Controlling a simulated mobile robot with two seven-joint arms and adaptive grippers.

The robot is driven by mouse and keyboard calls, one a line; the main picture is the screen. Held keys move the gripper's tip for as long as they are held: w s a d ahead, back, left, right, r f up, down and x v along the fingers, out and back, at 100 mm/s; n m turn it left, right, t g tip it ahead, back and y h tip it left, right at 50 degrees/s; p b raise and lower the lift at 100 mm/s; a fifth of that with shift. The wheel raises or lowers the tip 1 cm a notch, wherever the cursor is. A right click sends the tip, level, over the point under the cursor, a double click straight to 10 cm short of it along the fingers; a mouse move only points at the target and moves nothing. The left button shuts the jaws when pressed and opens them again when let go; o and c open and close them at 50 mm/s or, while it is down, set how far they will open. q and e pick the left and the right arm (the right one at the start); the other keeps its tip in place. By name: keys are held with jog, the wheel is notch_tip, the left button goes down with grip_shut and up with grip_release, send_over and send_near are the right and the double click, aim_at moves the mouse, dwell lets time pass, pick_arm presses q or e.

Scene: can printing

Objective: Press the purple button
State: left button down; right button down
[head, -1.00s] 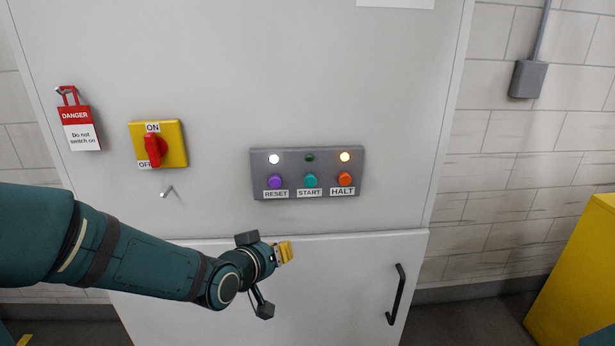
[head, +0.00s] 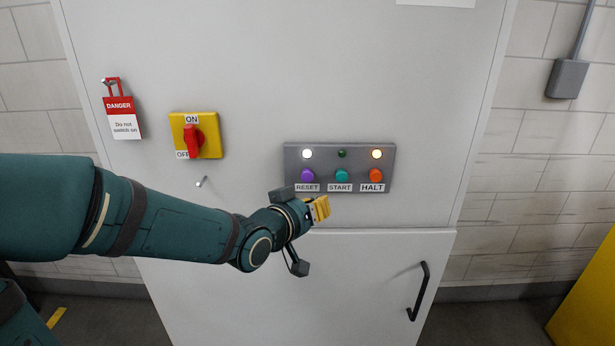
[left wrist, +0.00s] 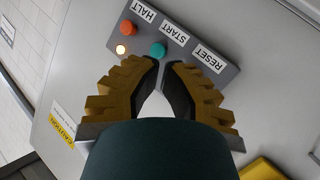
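The purple button (head: 307,175) sits above the RESET label (head: 307,187) at the left end of the grey control panel (head: 290,160). My left gripper (head: 320,208) is just below the panel's lower edge in the head view, below and slightly right of the purple button. Its yellow fingers look shut and empty; in the left wrist view (left wrist: 163,65) their tips come close together over the panel (left wrist: 225,75). There the RESET label shows, but the purple button is hidden behind a finger. Contact with the panel cannot be told. My right gripper is not in view.
A teal START button (head: 342,175) and an orange HALT button (head: 376,175) are beside the purple one. A red switch on a yellow plate (head: 209,130), a small peg (head: 202,182) and a danger tag (head: 122,118) are to the left. A black handle (head: 419,290) is lower right.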

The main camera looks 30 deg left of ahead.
aim_at(307, 175)
pick_arm(q)
jog(key=shift+w+a+p, duration=0.25)
jog(key=shift+w+a, duration=0.4)
jog(key=shift+w, duration=0.45)
jog(key=shift+w+a+p, duration=0.2)
jog(key=shift+w+a, duration=0.5)
jog(key=shift+w, duration=0.35)
jog(key=shift+w+a+p, duration=0.25)
jog(key=shift+w+a, duration=0.4)
jog(key=shift+w, duration=0.45)
jog(key=shift+w, duration=0.1)
jog(key=shift+w+a, duration=0.2)
jog(key=shift+w, duration=0.1)
jog(key=shift+w+a, duration=0.45)
jog(key=shift+w, duration=0.2)
jog(key=shift+s, duration=0.1)
dwell(0.4)
jog(key=shift+s+d+b, duration=0.4)
jog(key=shift+s+d, duration=0.3)
jog(key=shift+s, duration=0.25)
jog(key=shift+s, duration=0.1)
